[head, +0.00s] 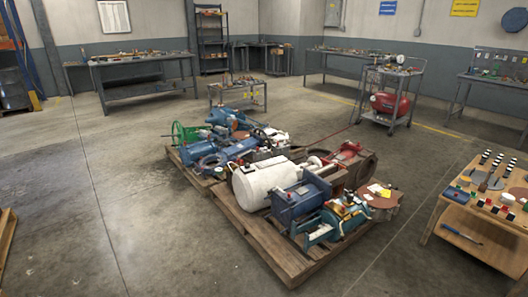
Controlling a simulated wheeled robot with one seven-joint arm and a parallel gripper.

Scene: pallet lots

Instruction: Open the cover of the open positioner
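Two wooden pallets (285,262) stand end to end on the floor, loaded with valves and actuators. The near pallet bears a white cylinder (262,186), a dark blue boxy unit (300,200), a teal valve body (325,228) with yellow and brass-coloured parts on top, and a red valve body (352,160). The far pallet bears blue actuators (205,147) and a green handwheel (178,133). I cannot tell which of these is the open positioner or how its cover stands; the parts are too small and crowded. My gripper is not in view.
A wooden table (495,250) with small coloured parts stands at the right. A cart (385,103) with a red tank stands behind the pallets. Workbenches (145,70) line the back walls. The concrete floor (110,215) left of the pallets is clear.

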